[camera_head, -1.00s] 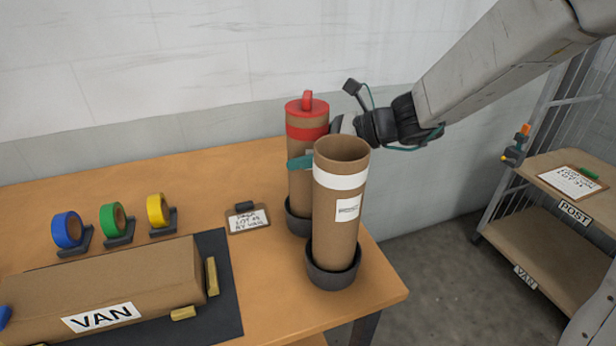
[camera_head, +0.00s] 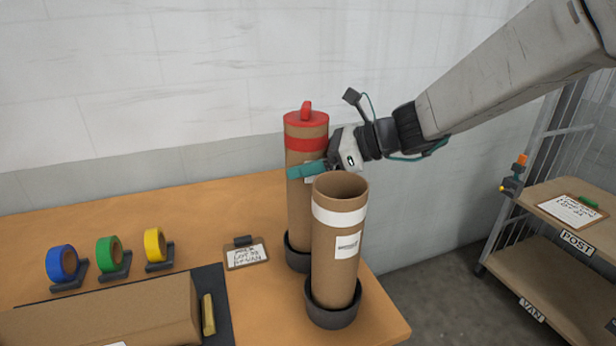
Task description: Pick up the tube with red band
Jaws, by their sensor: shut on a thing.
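The tube with red band (camera_head: 299,215) is brown cardboard with a red cap and a red band near its top. It stands upright in a dark round holder (camera_head: 294,256) on the table. My gripper (camera_head: 308,170) reaches in from the right and is shut on this tube just below the red band; a teal finger crosses its front. A second brown tube (camera_head: 334,260) with a white band and a label stands open-topped in front, in its own dark holder (camera_head: 332,312). It hides part of the red-banded tube's lower right side and of its holder.
Blue, green and yellow tape rolls (camera_head: 109,259) stand at the left of the wooden table (camera_head: 200,215). A clipboard (camera_head: 246,254) lies left of the tubes. A cardboard box (camera_head: 110,312) lies at the front left. A shelved cart (camera_head: 560,255) stands at the right.

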